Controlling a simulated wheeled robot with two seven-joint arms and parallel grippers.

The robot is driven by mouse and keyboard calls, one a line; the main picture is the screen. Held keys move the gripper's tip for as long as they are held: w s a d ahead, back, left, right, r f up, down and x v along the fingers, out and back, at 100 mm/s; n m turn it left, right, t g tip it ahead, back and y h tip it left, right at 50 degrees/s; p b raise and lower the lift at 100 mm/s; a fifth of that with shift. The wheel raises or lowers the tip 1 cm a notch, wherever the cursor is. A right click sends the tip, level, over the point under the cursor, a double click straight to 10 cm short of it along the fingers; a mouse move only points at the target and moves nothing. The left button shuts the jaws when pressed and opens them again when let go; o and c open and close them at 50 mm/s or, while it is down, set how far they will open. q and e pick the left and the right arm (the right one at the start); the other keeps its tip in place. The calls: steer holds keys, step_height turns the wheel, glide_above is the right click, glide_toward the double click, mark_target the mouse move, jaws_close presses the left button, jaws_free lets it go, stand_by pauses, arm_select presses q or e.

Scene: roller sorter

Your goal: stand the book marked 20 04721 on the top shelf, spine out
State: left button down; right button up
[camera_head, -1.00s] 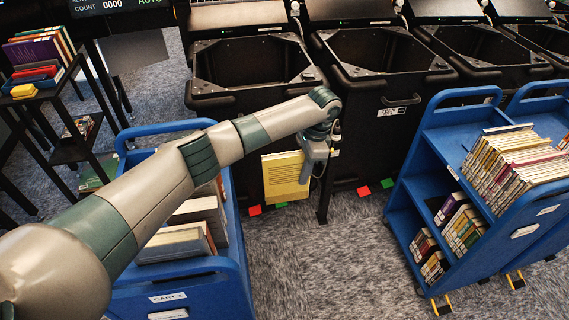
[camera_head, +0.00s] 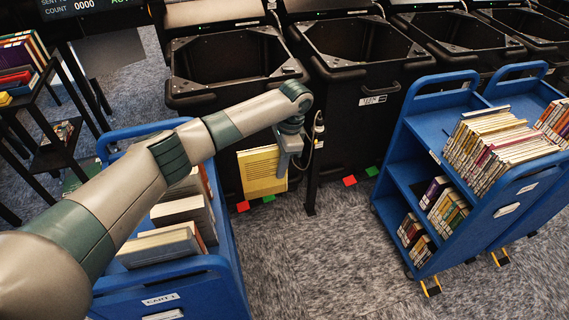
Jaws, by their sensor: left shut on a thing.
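My left gripper (camera_head: 289,166) is shut on a yellow book (camera_head: 259,172). The book hangs upright in the air over the gap between the blue cart on the left and the black bins. Its marking is too small to read. The blue cart on the right (camera_head: 399,150) has a top shelf with a long row of books (camera_head: 497,145) and a lower shelf with several more (camera_head: 445,206). My left gripper and the book are left of this cart and apart from it. My right gripper is not in view.
The blue cart marked CART 1 (camera_head: 165,299) stands at the lower left with several books (camera_head: 186,212) under my left arm. Black bins (camera_head: 358,90) line the back. A second blue cart stands at the far right. Carpet (camera_head: 310,255) is clear between the carts.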

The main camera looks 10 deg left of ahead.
mark_target(247, 173)
arm_select(q)
steer(key=shift+s+a+p, duration=0.2)
steer(key=shift+s+a, duration=0.2)
steer(key=shift+a, duration=0.45)
steer(key=shift+s+a+p, duration=0.2)
steer(key=shift+s+a, duration=0.15)
steer(key=shift+a, duration=0.45)
steer(key=shift+s+a, duration=0.45)
steer(key=shift+a, duration=0.45)
steer(key=shift+s+a, duration=0.45)
steer(key=shift+a, duration=0.5)
steer(key=shift+s+a, duration=0.45)
steer(key=shift+a, duration=0.45)
steer(key=s+a, duration=0.3)
steer(key=a, duration=0.4)
steer(key=shift+s+a+b, duration=0.25)
steer(key=shift+s+b, duration=0.05)
steer(key=shift+s, duration=0.05)
steer(key=shift+f, duration=0.5)
steer(key=c, duration=1.6)
jaws_free()
